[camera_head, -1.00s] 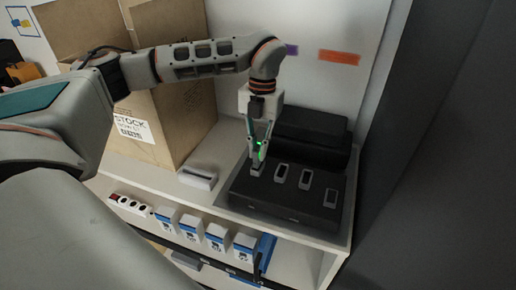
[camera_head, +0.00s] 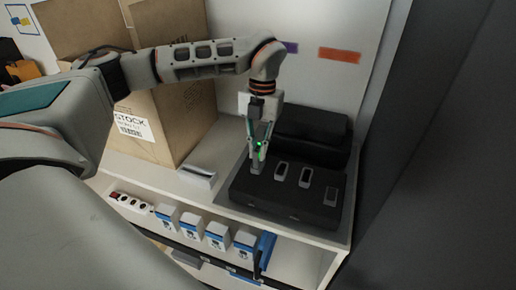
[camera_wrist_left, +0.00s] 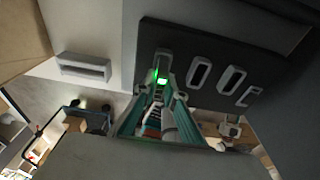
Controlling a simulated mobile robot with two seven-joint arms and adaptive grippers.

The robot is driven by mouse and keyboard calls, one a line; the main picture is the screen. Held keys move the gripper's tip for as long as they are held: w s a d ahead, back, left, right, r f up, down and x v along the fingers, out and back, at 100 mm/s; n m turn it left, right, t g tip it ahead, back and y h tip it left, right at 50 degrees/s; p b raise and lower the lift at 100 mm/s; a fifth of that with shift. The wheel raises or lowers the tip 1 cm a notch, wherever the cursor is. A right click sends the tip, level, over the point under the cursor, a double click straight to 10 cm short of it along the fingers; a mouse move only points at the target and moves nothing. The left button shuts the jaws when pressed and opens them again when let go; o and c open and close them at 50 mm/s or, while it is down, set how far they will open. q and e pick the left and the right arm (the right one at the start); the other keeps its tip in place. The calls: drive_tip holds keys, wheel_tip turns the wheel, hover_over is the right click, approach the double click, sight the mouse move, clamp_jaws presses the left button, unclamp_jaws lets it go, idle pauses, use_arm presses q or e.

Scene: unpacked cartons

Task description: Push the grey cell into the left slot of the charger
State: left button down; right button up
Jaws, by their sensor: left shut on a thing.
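The charger (camera_head: 243,190) is a dark block on the white shelf top, with a row of pale-rimmed slots along its upper face; it also shows in the left wrist view (camera_wrist_left: 208,50). My left gripper (camera_head: 257,169) points down at the left end of that row, shut on the grey cell (camera_wrist_left: 163,57). The cell is upright at the left slot, and the fingers hide much of it. I cannot tell how deep it sits. In the left wrist view, my left gripper (camera_wrist_left: 161,80) shows a green glow between its fingers. My right gripper is not in view.
A pale open holder (camera_head: 198,176) lies left of the charger. A large carton (camera_head: 165,110) stands behind it. A black case (camera_head: 312,138) is behind the charger. Several white-and-blue boxes (camera_head: 217,235) and a power strip (camera_head: 130,203) are at the shelf's front, below the top.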

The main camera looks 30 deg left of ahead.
use_arm(q)
drive_tip(key=shift+f, duration=0.1)
idle(0.7)
drive_tip(key=shift+f, duration=0.4)
idle(0.3)
drive_tip(key=c, duration=2)
unclamp_jaws()
drive_tip(key=shift+r, duration=0.1)
drive_tip(key=r, duration=0.4)
drive_tip(key=w+r, duration=0.1)
drive_tip(key=r, duration=0.6)
drive_tip(key=shift+w+a+r, duration=0.15)
drive_tip(key=shift+w+r, duration=0.2)
drive_tip(key=shift+w, duration=0.05)
